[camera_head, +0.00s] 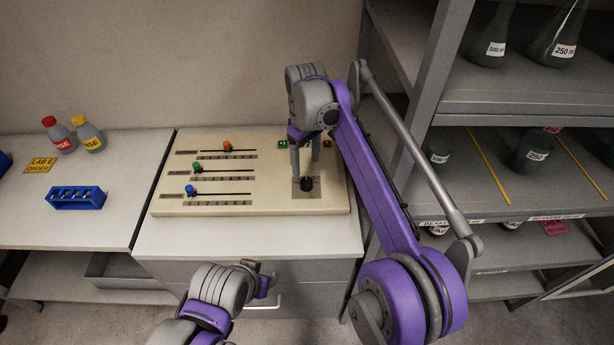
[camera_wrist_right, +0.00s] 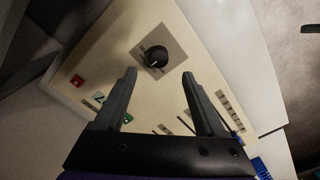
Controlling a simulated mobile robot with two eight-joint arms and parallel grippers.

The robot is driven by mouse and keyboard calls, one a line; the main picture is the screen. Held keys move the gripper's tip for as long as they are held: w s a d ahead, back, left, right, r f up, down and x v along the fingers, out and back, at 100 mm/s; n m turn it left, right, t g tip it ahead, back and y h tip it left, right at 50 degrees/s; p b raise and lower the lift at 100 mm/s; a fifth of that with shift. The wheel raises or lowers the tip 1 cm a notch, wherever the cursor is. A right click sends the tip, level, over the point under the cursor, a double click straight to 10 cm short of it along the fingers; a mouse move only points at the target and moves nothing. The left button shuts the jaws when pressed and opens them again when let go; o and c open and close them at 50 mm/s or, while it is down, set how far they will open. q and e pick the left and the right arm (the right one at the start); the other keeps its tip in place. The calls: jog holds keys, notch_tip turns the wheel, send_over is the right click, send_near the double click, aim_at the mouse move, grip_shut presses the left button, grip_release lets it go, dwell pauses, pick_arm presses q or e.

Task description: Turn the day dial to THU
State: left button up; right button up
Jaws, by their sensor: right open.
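The day dial is a small black round knob (camera_head: 307,184) on a grey square plate at the right front of the cream panel (camera_head: 260,203). In the right wrist view the knob (camera_wrist_right: 156,59) shows a light pointer mark; the labels around it are too small to read. My right gripper (camera_head: 305,172) points down above the dial. Its fingers (camera_wrist_right: 158,76) are open and apart, with nothing between them, and the knob appears just beyond the tips. My left gripper (camera_head: 264,278) is low in front of the bench; its finger opening is not clear.
The panel also carries three sliders with orange (camera_head: 227,146), green (camera_head: 197,167) and blue (camera_head: 190,189) knobs, and green (camera_head: 283,143) and red buttons. A blue rack (camera_head: 76,198) and two bottles stand on the left. A metal shelf with flasks (camera_head: 532,150) stands on the right.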

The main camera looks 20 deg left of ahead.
aim_at(306, 181)
notch_tip(306, 181, down, 7)
jog(key=shift+w+f+b, duration=0.15)
jog(key=shift+b, duration=0.15)
grip_shut()
dwell(0.3)
